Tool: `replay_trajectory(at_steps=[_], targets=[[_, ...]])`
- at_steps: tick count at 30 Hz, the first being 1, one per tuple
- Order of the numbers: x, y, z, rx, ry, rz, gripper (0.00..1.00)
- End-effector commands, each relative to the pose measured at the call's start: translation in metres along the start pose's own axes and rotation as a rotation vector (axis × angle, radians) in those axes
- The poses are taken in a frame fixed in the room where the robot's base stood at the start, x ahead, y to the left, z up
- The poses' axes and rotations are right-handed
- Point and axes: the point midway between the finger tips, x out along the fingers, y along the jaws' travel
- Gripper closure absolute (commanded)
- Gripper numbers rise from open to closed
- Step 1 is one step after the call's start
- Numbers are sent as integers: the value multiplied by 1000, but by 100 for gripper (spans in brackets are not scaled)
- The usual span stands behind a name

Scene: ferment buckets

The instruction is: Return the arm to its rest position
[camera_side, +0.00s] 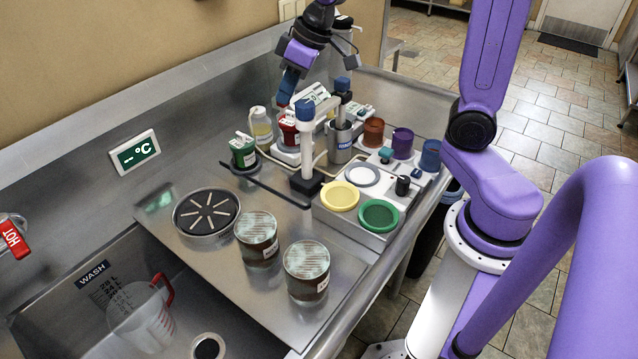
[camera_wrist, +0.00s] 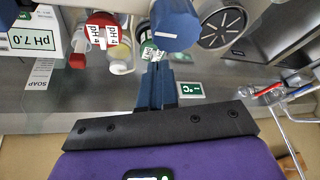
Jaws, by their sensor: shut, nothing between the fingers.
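My gripper (camera_side: 286,92) hangs in the air at the upper middle of the side view, above the back of the steel counter (camera_side: 180,262). Its blue fingers point down and are together with nothing between them.
Two patterned-lid tubs (camera_side: 257,242) (camera_side: 306,273) stand in front. A slotted black disc (camera_side: 207,212) lies left. A green-labelled bottle (camera_side: 244,151), a red one (camera_side: 289,129) and a tray with yellow and green lids (camera_side: 340,196) are near the probe. A sink holds a jug (camera_side: 142,312).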

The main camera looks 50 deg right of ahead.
Motion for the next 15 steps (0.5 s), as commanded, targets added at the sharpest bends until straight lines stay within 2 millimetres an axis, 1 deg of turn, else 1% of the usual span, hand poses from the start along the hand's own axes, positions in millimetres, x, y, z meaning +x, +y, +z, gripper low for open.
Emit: replay_trajectory(at_steps=[1,3,5,6,8,9,14,15], targets=[[-6,-29,-2,-82,32,-34,100],[-11,-60,2,-175,56,-74,100],[-15,-83,13,-239,54,-104,100],[-16,-94,23,-273,40,-120,100],[-16,-107,43,-311,1,-138,100],[-17,-114,57,-335,-30,-146,100],[-21,-132,115,-426,-153,-161,100],[-22,-135,129,-450,-184,-160,100]])
